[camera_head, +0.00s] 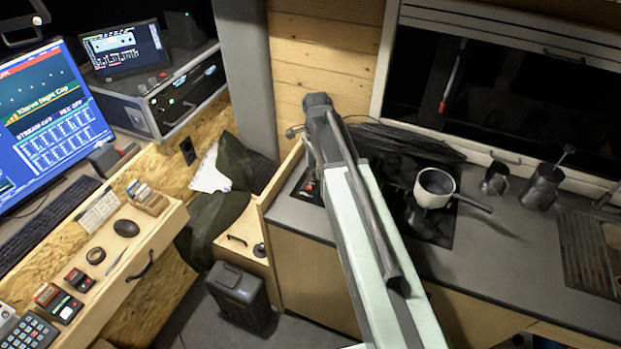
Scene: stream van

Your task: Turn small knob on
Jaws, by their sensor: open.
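My pale arm runs up from the lower edge to a dark joint near the wooden wall. The black stove top (431,228) is set in the grey counter, partly covered by my arm. A small dark control area with a red spot (309,188) shows left of my arm on the counter; I cannot tell a knob's shape there. A black rack unit (178,103) with small front controls stands at the upper left, too small to tell their state.
A white saucepan (434,188) stands on the stove, its handle pointing right. A wooden edge (283,172) rises at the counter's left end. A black case (238,293) stands on the floor.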

